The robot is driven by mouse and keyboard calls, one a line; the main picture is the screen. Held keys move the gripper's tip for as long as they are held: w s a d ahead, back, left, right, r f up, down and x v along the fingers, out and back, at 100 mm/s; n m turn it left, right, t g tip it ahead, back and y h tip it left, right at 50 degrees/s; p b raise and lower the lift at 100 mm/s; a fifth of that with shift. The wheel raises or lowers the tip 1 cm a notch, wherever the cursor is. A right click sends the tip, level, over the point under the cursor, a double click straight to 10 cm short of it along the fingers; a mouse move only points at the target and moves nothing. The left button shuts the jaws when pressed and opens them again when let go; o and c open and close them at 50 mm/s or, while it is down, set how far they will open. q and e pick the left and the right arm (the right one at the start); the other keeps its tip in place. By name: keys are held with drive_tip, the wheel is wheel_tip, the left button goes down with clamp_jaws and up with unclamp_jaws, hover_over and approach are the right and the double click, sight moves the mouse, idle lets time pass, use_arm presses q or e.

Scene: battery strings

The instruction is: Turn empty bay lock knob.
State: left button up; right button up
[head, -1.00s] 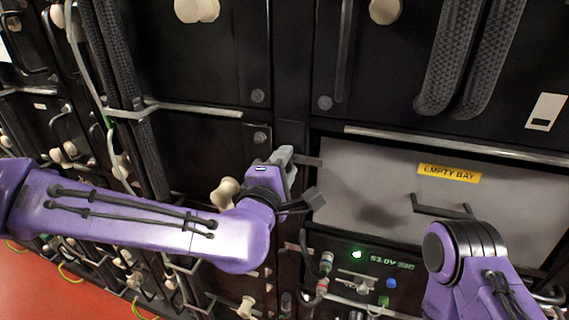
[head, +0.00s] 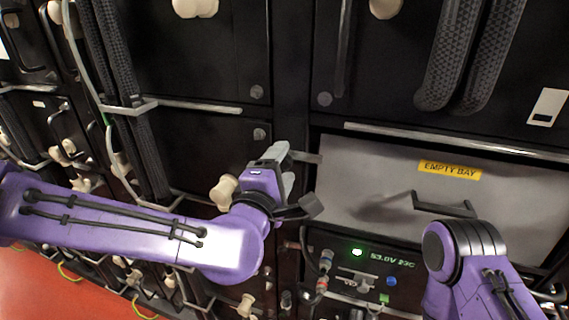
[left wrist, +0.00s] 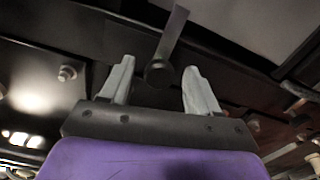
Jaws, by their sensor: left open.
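The empty bay is the grey panel (head: 360,180) with a yellow EMPTY BAY label (head: 450,171) and a dark handle. Its lock knob shows as a flat grey lever (head: 306,157) at the panel's upper left edge. In the left wrist view the knob's lever (left wrist: 172,32) points up from a dark round hub (left wrist: 158,72). My left gripper (head: 281,168) is open and empty just left of the knob. In the left wrist view my left gripper (left wrist: 158,80) has one pale finger on each side of the hub, with gaps; contact cannot be told. My right gripper is out of view.
Below the bay is a battery front with a green light (head: 357,252) and cable plugs (head: 323,270). A beige knob (head: 224,193) is behind my left wrist. Metal rails and thick braided cables (head: 470,55) surround the bay. My right forearm stands before the bay's lower right.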

use_arm(q)
drive_tip(key=b+v, duration=0.2)
drive_tip(key=v, duration=0.6)
drive_tip(key=shift+s, duration=0.35)
drive_tip(key=shift+a, duration=0.1)
drive_tip(key=a+f+m+g+y, duration=0.2)
drive_tip(key=a+f, duration=0.2)
drive_tip(key=f, duration=0.7)
drive_tip(key=a+f+m+g+y, duration=0.1)
drive_tip(key=a+f+m+g, duration=0.2)
drive_tip(key=f, duration=0.8)
drive_tip(key=a+f+m+g+y, duration=0.15)
drive_tip(key=a+f, duration=0.35)
drive_tip(key=f, duration=0.6)
drive_tip(key=s+a+f+m+g+y, duration=0.1)
drive_tip(key=s+a+f+g+y, duration=0.1)
drive_tip(key=s+a+f, duration=0.5)
drive_tip(key=s+a+f+m+g+y, duration=0.2)
drive_tip(key=s+a+f+g, duration=0.3)
drive_tip(key=s+f, duration=0.6)
drive_tip(key=s+a, duration=0.2)
drive_tip(key=s, duration=0.1)
drive_tip(key=shift+s+a+f, duration=0.2)
drive_tip(key=shift+s+a, duration=0.15)
drive_tip(key=shift+a, duration=0.05)
